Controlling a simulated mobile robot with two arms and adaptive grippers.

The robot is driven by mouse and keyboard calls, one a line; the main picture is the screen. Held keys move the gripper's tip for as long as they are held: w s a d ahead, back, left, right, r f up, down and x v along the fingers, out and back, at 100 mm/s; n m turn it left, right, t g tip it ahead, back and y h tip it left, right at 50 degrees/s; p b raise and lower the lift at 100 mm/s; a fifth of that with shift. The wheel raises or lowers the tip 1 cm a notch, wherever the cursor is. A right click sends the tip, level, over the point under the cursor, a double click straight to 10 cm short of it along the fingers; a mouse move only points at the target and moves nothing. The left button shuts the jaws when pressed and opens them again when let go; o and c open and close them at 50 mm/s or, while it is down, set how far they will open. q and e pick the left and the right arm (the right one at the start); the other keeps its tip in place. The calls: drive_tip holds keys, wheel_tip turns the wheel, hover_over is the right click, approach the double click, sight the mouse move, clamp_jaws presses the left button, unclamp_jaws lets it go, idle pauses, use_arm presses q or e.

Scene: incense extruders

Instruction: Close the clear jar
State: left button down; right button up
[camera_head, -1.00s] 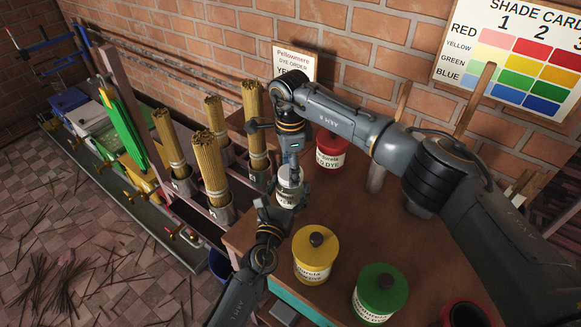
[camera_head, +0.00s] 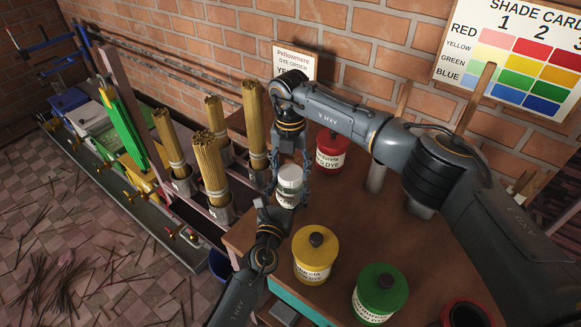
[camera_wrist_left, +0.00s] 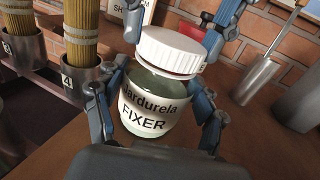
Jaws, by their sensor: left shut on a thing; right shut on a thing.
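The clear jar (camera_wrist_left: 145,108), labelled "Hardurela FIXER", stands upright in the left wrist view; it also shows in the head view (camera_head: 286,199). My left gripper (camera_wrist_left: 155,112) is shut around the jar's body, one finger on each side. A white ribbed lid (camera_wrist_left: 168,52) sits at the jar's mouth and looks slightly tilted; I cannot tell whether it is fully seated. The lid also shows in the head view (camera_head: 290,173). My right gripper (camera_head: 290,168) comes from above and is shut on the lid, with its fingers on opposite sides of it.
A yellow dye jar (camera_head: 316,257), a green dye jar (camera_head: 379,293) and a red dye jar (camera_head: 331,150) stand close by on the brown table (camera_head: 350,215). Holders with incense sticks (camera_head: 209,165) stand to the left. My right arm spans the table's back.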

drive_tip(key=m, duration=1.1)
drive_tip(key=o, duration=0.8)
drive_tip(key=shift+c, duration=0.2)
wheel_tip(320, 180, up, 12)
drive_tip(key=shift+w, duration=0.1)
use_arm(q)
drive_tip(key=shift+c, duration=0.3)
unclamp_jaws()
